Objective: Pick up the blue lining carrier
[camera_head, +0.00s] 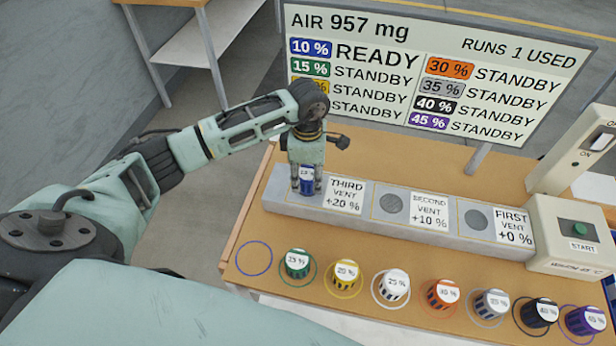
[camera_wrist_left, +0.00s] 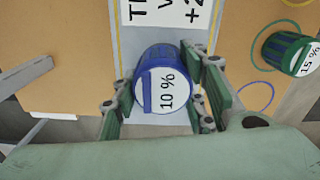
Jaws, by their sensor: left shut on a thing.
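The blue lining carrier (camera_head: 307,181) has a white top label reading 10 %. It is at the third vent spot, at the left end of the grey vent block (camera_head: 350,214). My left gripper (camera_head: 307,188) points down over it with a finger on each side. In the left wrist view the blue carrier (camera_wrist_left: 163,88) sits between the two fingers (camera_wrist_left: 160,100), and the gripper is shut on it. I cannot tell whether its base touches the block. My right gripper is not in view.
Green (camera_head: 297,263), yellow (camera_head: 345,274), white (camera_head: 394,285) and other carriers stand in a front row. An empty blue ring (camera_head: 254,258) is at its left end. A START box (camera_head: 575,235) stands right. A sign (camera_head: 430,75) stands behind, with 10 % READY.

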